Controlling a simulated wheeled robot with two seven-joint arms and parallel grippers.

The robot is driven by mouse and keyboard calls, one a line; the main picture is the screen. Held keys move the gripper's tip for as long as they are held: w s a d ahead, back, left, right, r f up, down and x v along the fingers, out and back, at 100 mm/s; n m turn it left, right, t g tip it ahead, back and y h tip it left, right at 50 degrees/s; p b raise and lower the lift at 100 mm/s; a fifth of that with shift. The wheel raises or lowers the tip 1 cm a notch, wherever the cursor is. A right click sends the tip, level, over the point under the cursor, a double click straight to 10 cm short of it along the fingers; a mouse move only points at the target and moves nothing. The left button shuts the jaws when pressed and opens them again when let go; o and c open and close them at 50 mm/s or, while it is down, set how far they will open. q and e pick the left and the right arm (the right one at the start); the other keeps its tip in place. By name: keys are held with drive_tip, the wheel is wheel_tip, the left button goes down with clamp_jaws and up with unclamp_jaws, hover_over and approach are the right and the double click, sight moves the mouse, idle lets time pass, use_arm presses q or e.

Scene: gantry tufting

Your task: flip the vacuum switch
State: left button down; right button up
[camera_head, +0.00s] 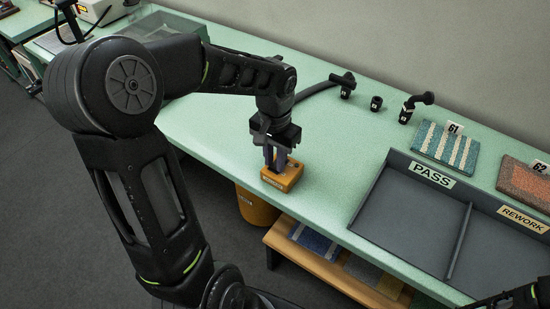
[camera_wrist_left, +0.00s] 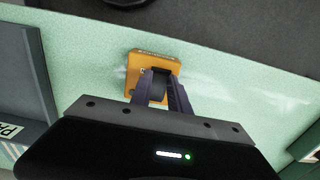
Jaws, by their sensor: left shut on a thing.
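The vacuum switch is an orange box (camera_head: 283,177) with a dark label on its front face, near the front edge of the green table. My left gripper (camera_head: 275,166) reaches down onto its top from above. In the left wrist view the orange box (camera_wrist_left: 153,64) lies beyond the fingers (camera_wrist_left: 158,92), which are close together over it. The gripper is shut on the switch's toggle, which the fingers mostly hide. Only part of my right arm (camera_head: 515,298) shows at the lower right corner, and its fingertips cannot be made out.
A grey tray (camera_head: 390,222) with PASS and REWORK sections stands to the right. Carpet samples tagged 61 (camera_head: 447,146) and 62 (camera_head: 535,186) lie behind it. Several small black fittings (camera_head: 376,103) stand at the back. An orange bin (camera_head: 257,207) and a wooden shelf (camera_head: 330,268) are below the table.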

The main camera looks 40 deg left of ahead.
use_arm(q)
drive_tip(key=b, duration=0.2)
drive_tip(key=t+b, duration=0.1)
drive_tip(key=shift+s+f+t+b, duration=0.15)
drive_tip(key=shift+f+t+b, duration=0.15)
drive_tip(key=shift+f+b, duration=0.1)
drive_tip(key=shift+r, duration=0.3)
drive_tip(key=c, duration=1.2)
unclamp_jaws()
drive_tip(key=shift+s, duration=0.1)
drive_tip(key=shift+c, duration=0.2)
wheel_tip(320, 180, up, 8)
drive_tip(key=s, duration=0.1)
drive_tip(key=shift+s+f+b, duration=0.15)
drive_tip(key=shift+f+b, duration=0.05)
drive_tip(key=shift+b, duration=0.1)
